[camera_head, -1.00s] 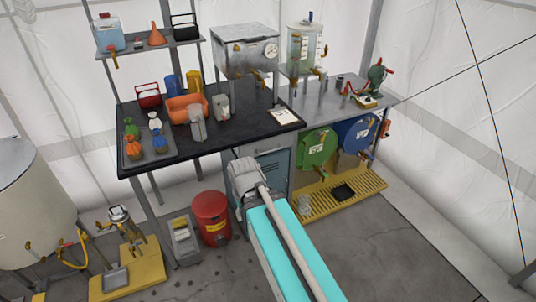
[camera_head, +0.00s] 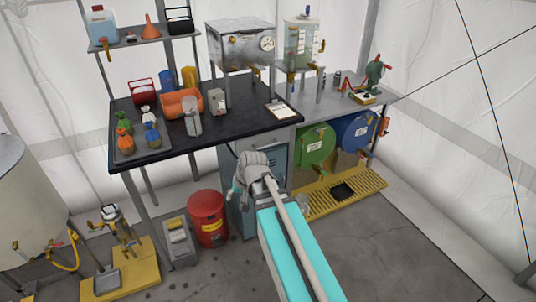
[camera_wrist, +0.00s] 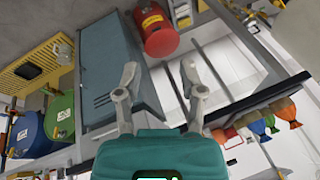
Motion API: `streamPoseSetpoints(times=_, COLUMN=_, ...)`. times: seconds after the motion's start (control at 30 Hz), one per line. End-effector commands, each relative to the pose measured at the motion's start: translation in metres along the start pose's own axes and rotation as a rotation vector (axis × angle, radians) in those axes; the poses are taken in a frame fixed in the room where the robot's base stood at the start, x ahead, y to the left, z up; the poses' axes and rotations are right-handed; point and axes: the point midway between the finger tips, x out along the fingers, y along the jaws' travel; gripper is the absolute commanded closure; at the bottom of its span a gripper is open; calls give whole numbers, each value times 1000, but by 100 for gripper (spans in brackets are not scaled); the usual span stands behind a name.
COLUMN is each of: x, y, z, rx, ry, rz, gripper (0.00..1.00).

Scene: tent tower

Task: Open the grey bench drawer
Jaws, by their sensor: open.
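The grey bench drawer (camera_head: 281,138) is a light grey front just under the black bench top, above the blue-grey cabinet door. A grey strip that seems to be the drawer front (camera_wrist: 98,131) also shows in the wrist view, partly behind my gripper. My gripper (camera_wrist: 160,72) is open and empty, its two grey fingers spread apart in front of the cabinet. No contact with the drawer shows. In the head view my wrist hides the fingertips.
A red waste can (camera_head: 208,218) stands left of the cabinet (camera_wrist: 104,68). Green and blue drums (camera_head: 315,146) stand right over a yellow grating. Open floor lies in front.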

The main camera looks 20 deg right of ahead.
Motion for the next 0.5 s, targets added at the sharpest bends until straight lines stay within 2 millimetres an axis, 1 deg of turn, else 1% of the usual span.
streamPoseSetpoints(times=0.03, x=19, y=8, z=-14, rx=43, ry=40, rz=-38, gripper=49)
streamPoseSetpoints(times=0.1, x=29, y=14, z=-32, rx=101, ry=95, rz=-94, gripper=49)
streamPoseSetpoints(times=0.27, x=46, y=33, z=-73, rx=242, ry=224, rz=-217, gripper=49)
streamPoseSetpoints(times=0.37, x=53, y=49, z=-99, rx=335, ry=305, rz=-293, gripper=49)
streamPoseSetpoints(times=0.5, x=60, y=76, z=-134, rx=470, ry=418, rz=-396, gripper=49)
